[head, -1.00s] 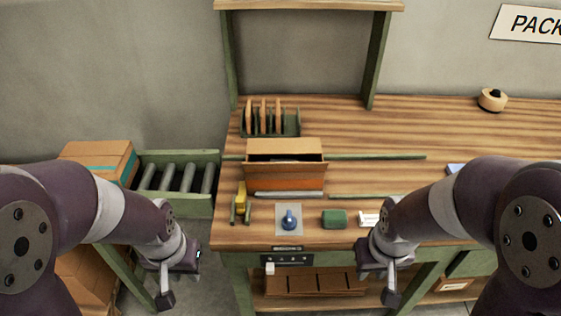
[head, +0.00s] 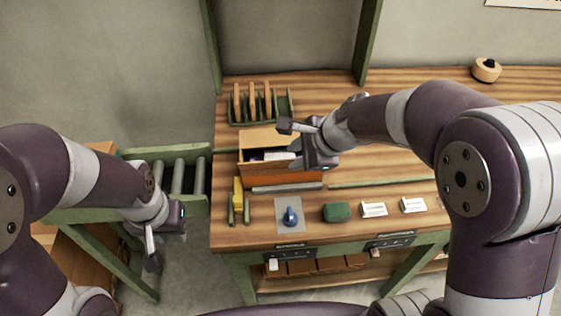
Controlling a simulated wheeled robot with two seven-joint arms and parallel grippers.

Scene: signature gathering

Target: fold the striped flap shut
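An open orange-brown box (head: 265,176) stands on the wooden bench. Its lighter tan flap (head: 262,139) is up along the far edge; I see no stripes on it from here. Inside the box, something pale and something dark purple show in part. My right gripper (head: 294,143) is over the box's right end and hides that end. Whether it touches the box, and how far its fingers are apart, I cannot tell. My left gripper (head: 151,252) hangs in front of the roller conveyor, left of the bench and away from the box; its finger gap is not clear.
A rack with upright brown panels (head: 252,104) stands behind the box. A yellow item (head: 238,190), a blue-handled thing on a grey pad (head: 290,217), a green block (head: 336,212) and white cards (head: 373,209) lie in front. A tape roll (head: 486,70) sits far right.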

